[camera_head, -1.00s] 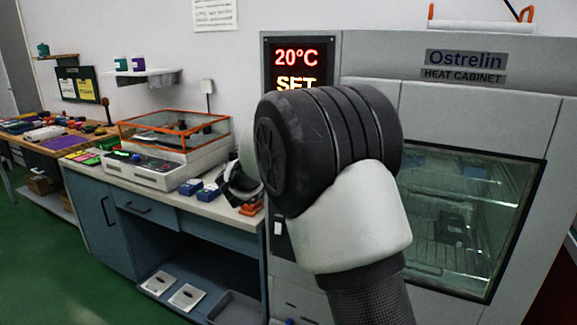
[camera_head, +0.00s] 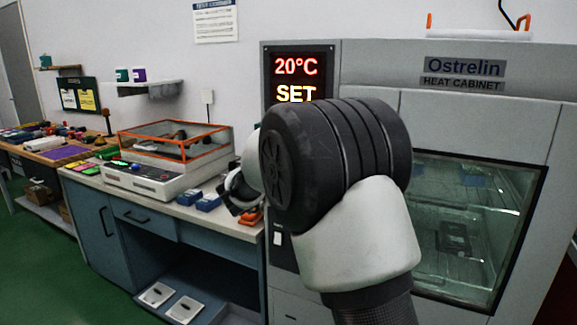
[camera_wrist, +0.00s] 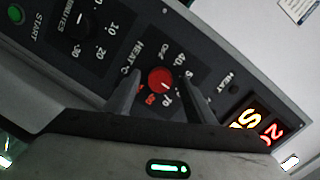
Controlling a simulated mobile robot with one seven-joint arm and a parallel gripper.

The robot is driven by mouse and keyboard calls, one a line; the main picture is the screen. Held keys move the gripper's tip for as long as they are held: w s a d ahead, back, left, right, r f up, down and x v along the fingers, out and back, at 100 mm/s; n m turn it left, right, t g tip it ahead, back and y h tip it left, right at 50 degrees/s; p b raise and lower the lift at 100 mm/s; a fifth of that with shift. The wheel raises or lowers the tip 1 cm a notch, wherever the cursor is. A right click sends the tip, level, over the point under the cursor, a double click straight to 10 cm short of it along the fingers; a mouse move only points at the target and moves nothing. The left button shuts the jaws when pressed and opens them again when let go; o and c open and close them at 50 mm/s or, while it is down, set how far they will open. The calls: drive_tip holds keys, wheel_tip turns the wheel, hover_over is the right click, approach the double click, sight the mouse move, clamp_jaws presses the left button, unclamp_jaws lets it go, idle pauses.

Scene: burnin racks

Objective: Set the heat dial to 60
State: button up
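The red heat dial (camera_wrist: 160,79) is on the dark control panel (camera_wrist: 97,50) in the wrist view, with OFF, 40 and 70 legible around it. My gripper (camera_wrist: 160,76) is open, its two dark fingers on either side of the dial. A small gap seems to show on each side; I cannot tell whether either finger touches it. The dial's exact pointer setting is too small to read. In the head view my arm hides the dial. The display (camera_head: 296,80) reads 20°C in red above SET in yellow.
The black minutes knob (camera_wrist: 78,25) and green start button (camera_wrist: 16,14) are on the same panel. The heat cabinet (camera_head: 375,65) has a closed glass door (camera_head: 470,225). Left of it, a blue bench (camera_head: 150,240) holds an orange-framed clear-lidded machine (camera_head: 175,140) and blue blocks (camera_head: 208,202).

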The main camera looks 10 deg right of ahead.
drive_tip(key=p+v, duration=0.2)
drive_tip(key=v, duration=1.5)
drive_tip(key=shift+s+a, duration=0.15)
drive_tip(key=shift+s, duration=0.05)
drive_tip(key=shift+f, duration=0.15)
